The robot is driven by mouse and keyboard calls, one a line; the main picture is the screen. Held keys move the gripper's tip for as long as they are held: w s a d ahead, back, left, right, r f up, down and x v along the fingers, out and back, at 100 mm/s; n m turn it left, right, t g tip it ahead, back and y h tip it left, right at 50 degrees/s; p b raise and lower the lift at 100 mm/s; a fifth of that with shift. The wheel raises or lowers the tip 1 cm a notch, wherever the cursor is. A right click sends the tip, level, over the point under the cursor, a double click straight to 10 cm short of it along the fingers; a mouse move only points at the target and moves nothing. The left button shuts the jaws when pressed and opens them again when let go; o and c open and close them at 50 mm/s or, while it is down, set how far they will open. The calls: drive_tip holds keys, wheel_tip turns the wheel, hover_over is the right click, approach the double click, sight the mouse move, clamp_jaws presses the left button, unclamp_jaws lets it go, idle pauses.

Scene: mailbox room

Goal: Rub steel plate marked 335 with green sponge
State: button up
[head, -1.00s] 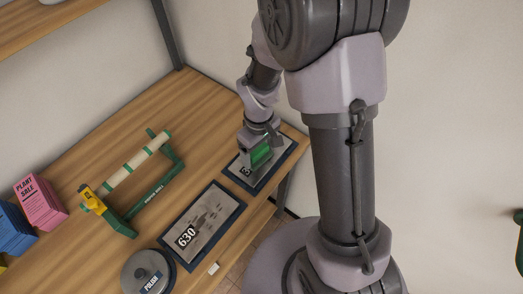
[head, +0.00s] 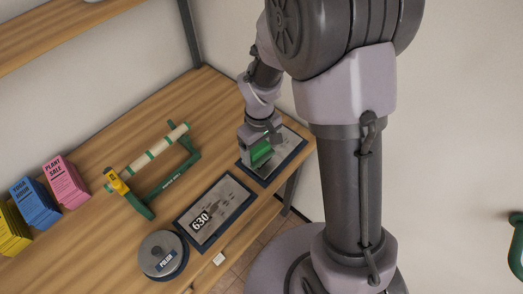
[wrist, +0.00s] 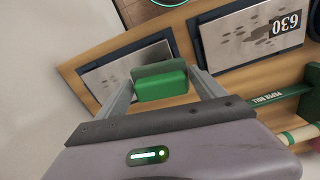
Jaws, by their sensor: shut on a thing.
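My gripper (head: 260,150) is shut on the green sponge (head: 263,156) and holds it over the far framed steel plate (head: 286,146). In the wrist view the sponge (wrist: 162,88) sits between the two fingers, over that plate (wrist: 106,78). The sponge and gripper hide part of this plate, and its number cannot be read now. I cannot tell whether the sponge touches the surface. A second smudged steel plate (head: 224,200), marked 630, lies nearer on the table; it also shows in the wrist view (wrist: 245,38).
A green stand with a paper roll (head: 150,150) stands left of the plates. A round polish tin (head: 160,252) sits beside the 630 plate. Pink (head: 66,184), blue (head: 36,203) and yellow (head: 12,228) stacks stand at the left. The back of the wooden table (head: 190,100) is clear.

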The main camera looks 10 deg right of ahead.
drive_tip(key=shift+r+p, duration=1.3)
drive_tip(key=shift+r, duration=0.6)
drive_tip(key=shift+f, duration=0.1)
